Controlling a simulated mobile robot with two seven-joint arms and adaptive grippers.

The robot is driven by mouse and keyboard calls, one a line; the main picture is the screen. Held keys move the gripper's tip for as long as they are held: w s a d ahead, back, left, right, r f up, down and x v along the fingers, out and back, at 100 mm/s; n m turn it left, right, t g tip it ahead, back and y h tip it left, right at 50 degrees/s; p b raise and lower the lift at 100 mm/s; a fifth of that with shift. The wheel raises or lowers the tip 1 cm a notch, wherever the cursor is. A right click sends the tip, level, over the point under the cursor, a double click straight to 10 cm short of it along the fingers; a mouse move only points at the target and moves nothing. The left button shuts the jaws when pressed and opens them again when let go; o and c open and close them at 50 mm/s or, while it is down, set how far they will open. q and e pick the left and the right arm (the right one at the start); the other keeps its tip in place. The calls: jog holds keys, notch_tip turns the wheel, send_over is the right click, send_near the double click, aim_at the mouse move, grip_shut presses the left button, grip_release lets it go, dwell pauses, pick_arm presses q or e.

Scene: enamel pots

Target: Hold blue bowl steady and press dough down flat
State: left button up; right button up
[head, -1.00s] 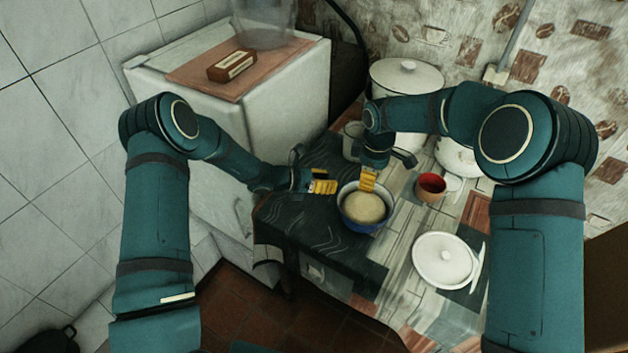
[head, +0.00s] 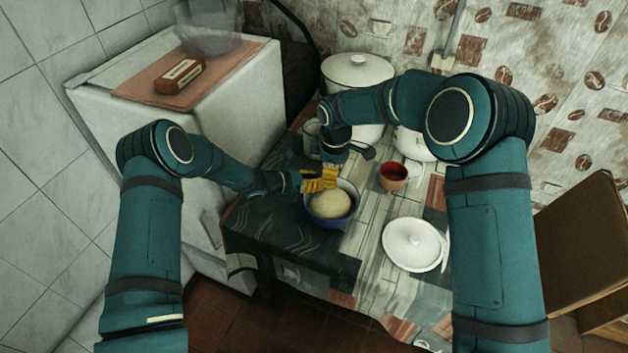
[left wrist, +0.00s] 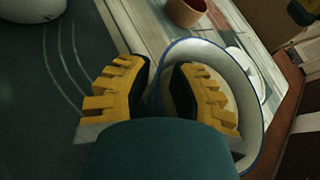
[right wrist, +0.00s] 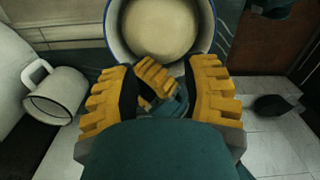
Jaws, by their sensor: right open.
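The blue bowl (head: 331,218), white inside with a blue rim, stands on the table with a round pale lump of dough (head: 328,203) in it. In the left wrist view, the bowl's rim (left wrist: 252,150) runs between the fingers of my left gripper (left wrist: 162,70), one inside the bowl and one outside. Whether they clamp the wall is unclear. My right gripper (right wrist: 160,75) is open and empty near the bowl's far side. The left gripper's yellow fingers show between its fingers in the right wrist view. The dough (right wrist: 160,27) looks domed.
A red-brown cup (head: 393,177) stands right of the bowl, and a white lid (head: 413,245) lies nearer the front. A large white pot (head: 358,72) stands behind. A white mug (right wrist: 57,92) is close to my right gripper. The dark cloth left of the bowl is clear.

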aim_at(331, 199)
dwell(0.3)
jog(key=shift+r+m, duration=0.15)
jog(key=shift+m, duration=0.15)
grip_shut()
jog(key=shift+m, duration=0.5)
jog(key=shift+f, duration=3.2)
